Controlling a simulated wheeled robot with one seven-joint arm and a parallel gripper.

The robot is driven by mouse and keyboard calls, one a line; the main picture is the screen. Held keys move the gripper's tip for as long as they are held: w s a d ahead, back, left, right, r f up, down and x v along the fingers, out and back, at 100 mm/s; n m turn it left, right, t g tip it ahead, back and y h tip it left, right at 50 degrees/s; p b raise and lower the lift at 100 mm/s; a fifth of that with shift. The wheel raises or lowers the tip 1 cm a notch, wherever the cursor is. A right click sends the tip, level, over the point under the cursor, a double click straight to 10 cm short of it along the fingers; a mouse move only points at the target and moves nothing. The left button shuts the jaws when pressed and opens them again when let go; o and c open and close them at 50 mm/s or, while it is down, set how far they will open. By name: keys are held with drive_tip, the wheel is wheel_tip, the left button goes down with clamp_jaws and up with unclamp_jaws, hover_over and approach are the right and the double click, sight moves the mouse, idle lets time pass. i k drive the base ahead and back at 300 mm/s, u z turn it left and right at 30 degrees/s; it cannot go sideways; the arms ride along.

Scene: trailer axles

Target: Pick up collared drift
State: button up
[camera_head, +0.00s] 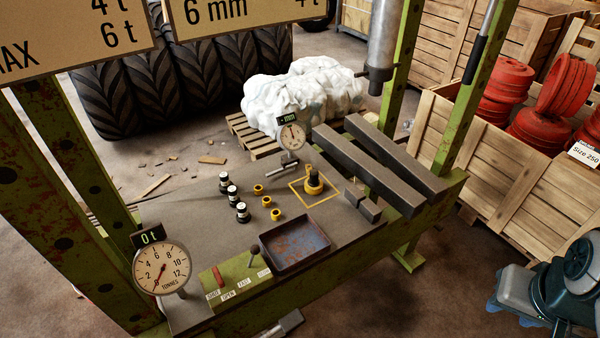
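Several small dark cylinders with pale bands stand upright in a row on the grey bench top, among them a far one (224,181), a middle one (233,195) and a near one (242,212). They look like drifts with collars, but I cannot tell which is the collared drift. Beside them are 3 small yellow rings, one of them here (266,201). A yellow part with a dark upright top (314,183) stands inside a yellow painted square.
A rusty blue-grey tray (294,243) lies near the bench front, with a lever (256,250) to its left. A tonnes gauge (161,268) stands front left, a mm dial (292,136) behind. Heavy steel bars (370,165) lie right. Green press posts flank the bench.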

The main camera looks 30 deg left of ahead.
sight(314, 180)
drive_tip(key=z, duration=0.9)
drive_tip(key=i, duration=1.9)
drive_tip(key=u, duration=2.85)
